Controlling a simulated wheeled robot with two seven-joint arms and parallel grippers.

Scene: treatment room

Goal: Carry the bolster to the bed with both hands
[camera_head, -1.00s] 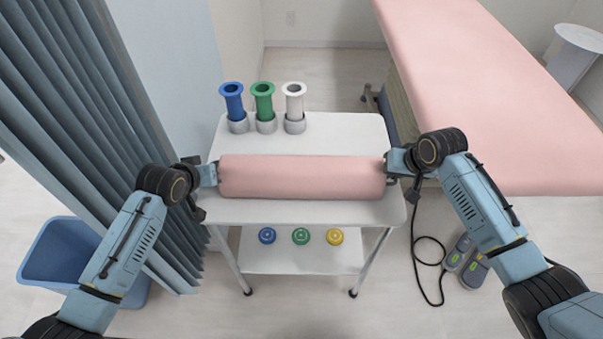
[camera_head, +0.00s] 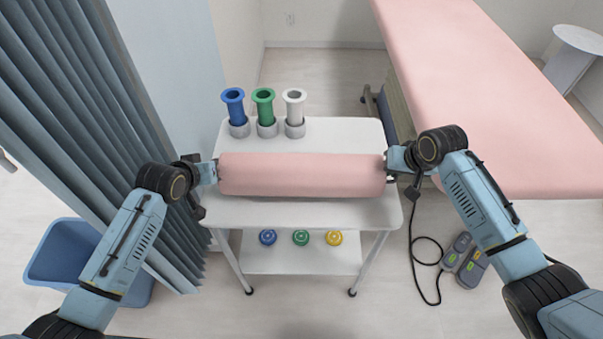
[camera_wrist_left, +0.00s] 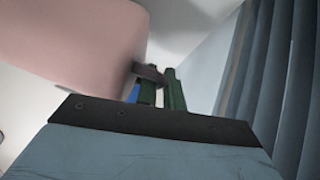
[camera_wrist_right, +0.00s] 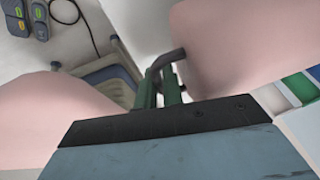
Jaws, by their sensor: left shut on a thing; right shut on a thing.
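The pink bolster (camera_head: 302,175) lies lengthwise across the picture, over the front part of the white trolley top. My left gripper (camera_head: 212,172) is shut on its left end, and my right gripper (camera_head: 390,163) is shut on its right end. In the left wrist view the bolster (camera_wrist_left: 75,45) fills the upper left beside the fingers. In the right wrist view the bolster (camera_wrist_right: 235,45) is at the upper right. The fingertips are partly hidden at both ends. The pink bed (camera_head: 490,100) stands at the right, beyond my right gripper.
The white trolley (camera_head: 345,130) carries a blue (camera_head: 233,108), a green (camera_head: 264,108) and a white roll (camera_head: 294,110) at its back. Coloured discs sit on its lower shelf (camera_head: 285,262). A curtain (camera_head: 90,120) and blue bin (camera_head: 65,255) are left. A corded controller (camera_head: 463,262) lies right.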

